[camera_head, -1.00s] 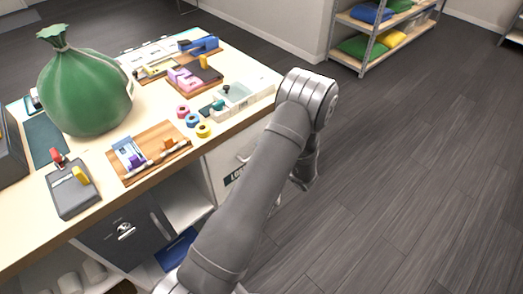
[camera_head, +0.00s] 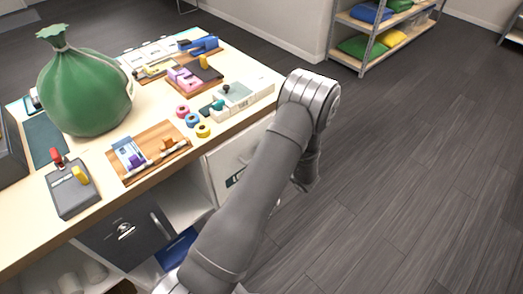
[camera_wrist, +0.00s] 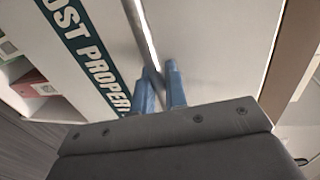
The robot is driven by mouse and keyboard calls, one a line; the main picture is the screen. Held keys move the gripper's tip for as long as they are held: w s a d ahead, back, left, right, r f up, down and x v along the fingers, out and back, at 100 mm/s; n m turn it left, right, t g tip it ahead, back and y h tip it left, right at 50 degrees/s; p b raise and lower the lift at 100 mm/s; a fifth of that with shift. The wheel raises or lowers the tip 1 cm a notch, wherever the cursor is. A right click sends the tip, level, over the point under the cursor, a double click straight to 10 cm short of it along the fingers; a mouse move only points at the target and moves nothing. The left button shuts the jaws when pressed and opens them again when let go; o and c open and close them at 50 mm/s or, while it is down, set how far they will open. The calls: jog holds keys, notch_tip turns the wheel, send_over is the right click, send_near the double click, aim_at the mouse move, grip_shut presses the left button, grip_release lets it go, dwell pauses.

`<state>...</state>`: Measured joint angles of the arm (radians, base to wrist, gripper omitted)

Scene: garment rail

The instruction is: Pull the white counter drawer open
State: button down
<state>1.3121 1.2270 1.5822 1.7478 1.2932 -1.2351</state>
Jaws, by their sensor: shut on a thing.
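The white drawer (camera_head: 222,166) is at the right end of the counter, under its top, partly hidden behind my arm in the head view. In the wrist view its white front (camera_wrist: 215,45) fills much of the picture, with a dark green label (camera_wrist: 88,45) reading "LOST PROPER…". A grey metal bar handle (camera_wrist: 138,22) runs along the front. My gripper (camera_wrist: 160,78) has its two blue fingers shut on the handle, one on each side. In the head view my arm hides the gripper. I cannot tell clearly how far the drawer stands out.
The counter top (camera_head: 225,133) carries a green sack (camera_head: 85,85), a wooden board (camera_head: 150,150), tape rolls (camera_head: 192,120) and a grey box with levers (camera_head: 73,190). A dark cabinet door (camera_head: 125,235) is left of the drawer. Open floor (camera_head: 420,160) lies to the right.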

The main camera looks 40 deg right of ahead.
jog(key=f+v, duration=0.3)
jog(key=v, duration=1)
jog(key=s+f+v, duration=0.1)
jog(key=f+v, duration=0.1)
jog(key=v, duration=1.2)
jog(key=shift+s+f, duration=0.25)
jog(key=shift+s, duration=0.1)
jog(key=c, duration=1.6)
grip_release()
jog(key=shift+o, duration=0.2)
jog(key=v, duration=1.7)
jog(key=shift+s, duration=0.2)
jog(key=shift+w, duration=0.1)
jog(key=x, duration=1.7)
jog(key=shift+w, duration=0.2)
jog(key=shift+s, duration=0.15)
jog(key=v, duration=1.7)
